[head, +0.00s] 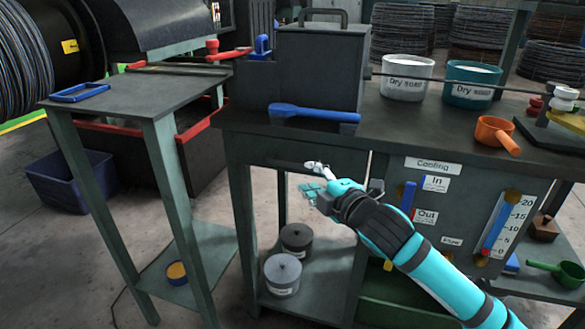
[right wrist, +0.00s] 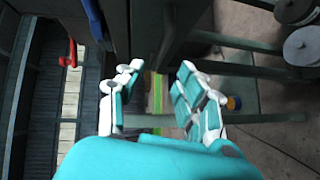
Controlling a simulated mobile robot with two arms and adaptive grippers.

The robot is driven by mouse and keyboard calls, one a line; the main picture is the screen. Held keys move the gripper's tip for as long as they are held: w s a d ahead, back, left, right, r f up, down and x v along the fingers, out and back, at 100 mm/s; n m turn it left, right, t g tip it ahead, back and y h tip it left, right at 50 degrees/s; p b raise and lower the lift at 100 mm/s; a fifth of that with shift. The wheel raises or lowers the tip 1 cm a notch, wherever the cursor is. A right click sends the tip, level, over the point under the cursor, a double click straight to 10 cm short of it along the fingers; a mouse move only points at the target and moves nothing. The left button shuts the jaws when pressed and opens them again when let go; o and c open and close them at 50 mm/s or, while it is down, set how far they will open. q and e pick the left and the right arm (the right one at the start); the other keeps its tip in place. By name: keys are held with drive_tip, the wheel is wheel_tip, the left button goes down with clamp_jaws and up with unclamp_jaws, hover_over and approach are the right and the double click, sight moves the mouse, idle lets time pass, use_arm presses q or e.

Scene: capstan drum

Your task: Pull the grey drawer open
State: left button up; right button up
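The grey drawer (head: 275,160) appears to be the dark front panel under the left part of the workbench top, in the head view. Its edges and any handle are hard to make out. My right gripper (head: 311,178) is just in front of and below this panel, reaching in from the lower right. In the right wrist view the fingers of my right gripper (right wrist: 160,75) are spread apart with nothing between them. I cannot tell whether a finger touches the drawer. My left gripper is not in view.
The workbench (head: 400,130) carries a blue scoop (head: 315,114), a white pot (head: 406,77), a teal pot (head: 470,84) and an orange cup (head: 496,133). Two lidded cans (head: 283,274) stand on the lower shelf. A side table (head: 130,100) is at left. The cooling panel (head: 460,205) is at right.

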sight(295, 167)
drive_tip(key=b+x, duration=0.1)
drive_tip(key=x, duration=0.8)
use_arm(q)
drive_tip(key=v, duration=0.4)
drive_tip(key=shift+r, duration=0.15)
use_arm(e)
clamp_jaws()
